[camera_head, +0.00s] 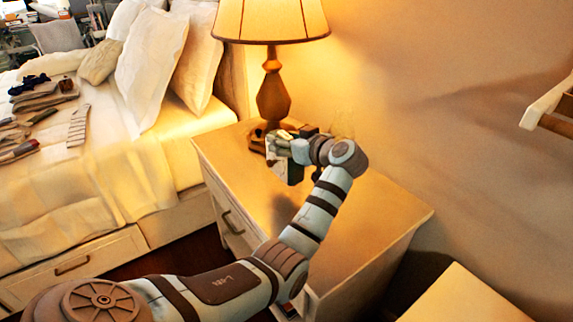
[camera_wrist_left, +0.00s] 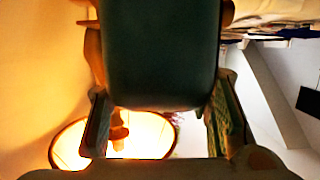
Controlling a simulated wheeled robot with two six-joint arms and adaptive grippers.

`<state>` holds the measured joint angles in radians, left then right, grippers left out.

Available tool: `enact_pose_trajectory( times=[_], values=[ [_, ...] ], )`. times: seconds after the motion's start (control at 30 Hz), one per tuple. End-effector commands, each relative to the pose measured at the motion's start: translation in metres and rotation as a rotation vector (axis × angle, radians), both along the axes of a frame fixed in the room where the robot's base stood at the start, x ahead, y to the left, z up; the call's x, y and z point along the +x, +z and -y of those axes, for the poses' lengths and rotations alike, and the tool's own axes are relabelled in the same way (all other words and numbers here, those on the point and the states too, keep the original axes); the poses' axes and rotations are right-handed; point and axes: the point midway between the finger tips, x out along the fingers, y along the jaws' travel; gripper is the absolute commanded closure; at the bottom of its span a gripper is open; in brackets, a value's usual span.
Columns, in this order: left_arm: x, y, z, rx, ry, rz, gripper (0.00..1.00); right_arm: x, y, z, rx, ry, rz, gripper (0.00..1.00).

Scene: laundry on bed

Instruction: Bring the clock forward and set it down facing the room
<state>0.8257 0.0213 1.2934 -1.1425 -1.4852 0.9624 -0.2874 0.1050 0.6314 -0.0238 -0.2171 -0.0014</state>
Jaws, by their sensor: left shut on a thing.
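The clock (camera_head: 294,172) is a small dark green block, with a pale side to the left, at the nightstand's back by the lamp. My left gripper (camera_head: 283,146) reaches it from the right and partly hides it. In the left wrist view the clock (camera_wrist_left: 160,55) fills the space between the two fingers of my left gripper (camera_wrist_left: 160,118), which is shut on it. Its dark, rounded side faces that camera. I cannot tell whether the clock touches the nightstand top. My right gripper is not in view.
A lit lamp (camera_head: 272,95) stands on the nightstand (camera_head: 350,245) close behind the clock. The nightstand's front and right parts are mostly clear under my arm. A bed (camera_head: 90,190) with pillows and folded laundry is at the left. A wall rises behind.

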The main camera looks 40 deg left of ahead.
Motion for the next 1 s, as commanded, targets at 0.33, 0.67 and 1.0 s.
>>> enact_pose_trajectory(
  times=[0.33,0.67,1.0],
  values=[
    [0.001,-0.059,0.001,0.002,-0.002,0.002,1.0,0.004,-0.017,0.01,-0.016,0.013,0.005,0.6],
    [0.001,-0.06,0.001,0.001,0.0,0.003,1.0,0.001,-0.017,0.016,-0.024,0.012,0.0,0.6],
    [0.0,-0.061,0.001,0.001,-0.001,0.001,0.34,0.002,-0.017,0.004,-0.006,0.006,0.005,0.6]
  ],
)
